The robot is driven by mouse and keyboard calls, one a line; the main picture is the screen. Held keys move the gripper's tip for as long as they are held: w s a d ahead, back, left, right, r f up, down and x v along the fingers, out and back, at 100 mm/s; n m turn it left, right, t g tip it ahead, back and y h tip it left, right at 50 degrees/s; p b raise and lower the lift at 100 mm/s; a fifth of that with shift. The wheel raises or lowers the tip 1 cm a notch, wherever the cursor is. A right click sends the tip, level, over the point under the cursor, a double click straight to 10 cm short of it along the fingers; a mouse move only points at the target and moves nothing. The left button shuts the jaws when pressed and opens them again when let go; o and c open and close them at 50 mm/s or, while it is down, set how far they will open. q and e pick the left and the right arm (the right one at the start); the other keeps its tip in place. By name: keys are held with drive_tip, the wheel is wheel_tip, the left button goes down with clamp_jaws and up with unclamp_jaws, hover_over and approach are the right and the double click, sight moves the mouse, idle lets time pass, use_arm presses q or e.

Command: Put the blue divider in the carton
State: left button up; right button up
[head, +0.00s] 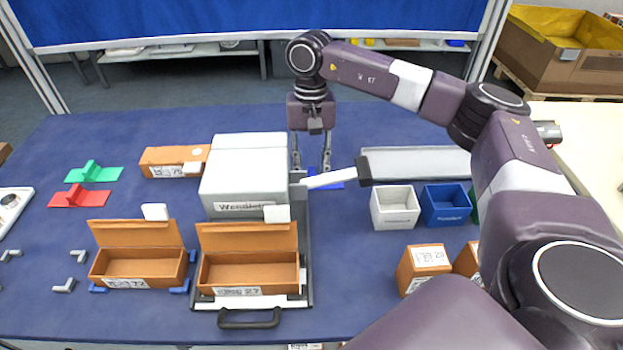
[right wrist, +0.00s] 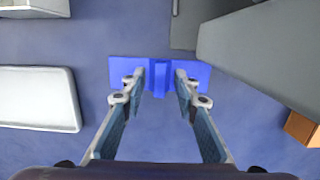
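The blue divider (right wrist: 122,72) lies flat on the blue table, with its upright fin (right wrist: 159,80) in the middle. In the head view the divider (head: 330,179) is partly hidden behind my right gripper and a white-and-black handle. My right gripper (right wrist: 160,74) points down over the divider, open, with one finger on each side of the fin and gaps between; it also shows in the head view (head: 311,166). Two open orange cartons stand at the front: a left one (head: 138,272) and a right one (head: 250,275), both seemingly empty. My left gripper is not in view.
A grey-white machine block (head: 243,170) stands just left of my right gripper. A green divider (head: 92,172) and a red divider (head: 78,196) lie at the left. White (head: 394,208) and blue (head: 446,206) bins and a grey tray (head: 415,161) are at the right.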

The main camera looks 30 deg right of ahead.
clamp_jaws()
drive_tip(key=shift+r, duration=0.15)
